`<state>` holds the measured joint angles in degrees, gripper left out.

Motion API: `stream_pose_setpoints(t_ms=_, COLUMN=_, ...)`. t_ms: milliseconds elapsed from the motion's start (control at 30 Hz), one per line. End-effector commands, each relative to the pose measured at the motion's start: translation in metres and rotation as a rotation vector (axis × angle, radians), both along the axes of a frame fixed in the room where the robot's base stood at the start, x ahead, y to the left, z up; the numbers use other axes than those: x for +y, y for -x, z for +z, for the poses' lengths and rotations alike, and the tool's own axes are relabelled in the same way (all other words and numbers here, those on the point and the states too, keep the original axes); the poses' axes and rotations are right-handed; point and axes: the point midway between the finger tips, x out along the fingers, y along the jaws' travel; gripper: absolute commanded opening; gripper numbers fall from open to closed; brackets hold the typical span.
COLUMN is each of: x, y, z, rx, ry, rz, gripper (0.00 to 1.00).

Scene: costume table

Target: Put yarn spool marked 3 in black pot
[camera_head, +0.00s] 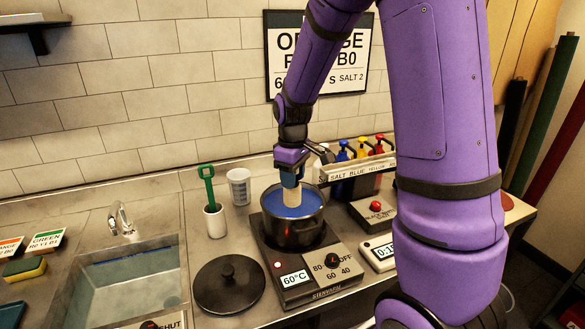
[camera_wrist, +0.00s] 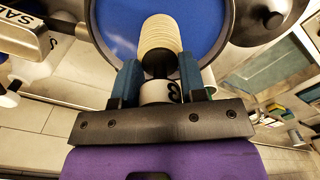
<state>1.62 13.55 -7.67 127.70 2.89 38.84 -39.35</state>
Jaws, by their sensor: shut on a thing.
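My gripper (camera_head: 291,179) is shut on the yarn spool (camera_head: 292,194), which has cream yarn. In the wrist view the spool (camera_wrist: 160,38) points away from my gripper (camera_wrist: 160,82), and a white end with a partly covered black mark, perhaps a 3, shows between the blue fingers. The black pot (camera_head: 289,237) stands on the hot plate and holds blue liquid (camera_head: 285,211). Its rim and blue inside (camera_wrist: 110,20) surround the spool in the wrist view. The spool is upright within the pot's opening; I cannot tell how far it dips into the liquid.
The hot plate (camera_head: 318,274) reads 60°C. A black lid (camera_head: 229,284) lies left of it. A white cup (camera_head: 239,186) and a holder with a green tool (camera_head: 208,187) stand behind left. Dye bottles (camera_head: 362,150) stand right. A sink (camera_head: 130,284) is at left.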

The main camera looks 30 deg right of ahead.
Motion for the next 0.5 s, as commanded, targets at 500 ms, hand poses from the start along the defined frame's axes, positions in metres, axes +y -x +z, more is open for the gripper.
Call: stream_pose_setpoints(t_ms=500, x=0.000, y=0.000, z=-0.044, rx=0.002, ry=0.000, rz=0.001, gripper=0.00)
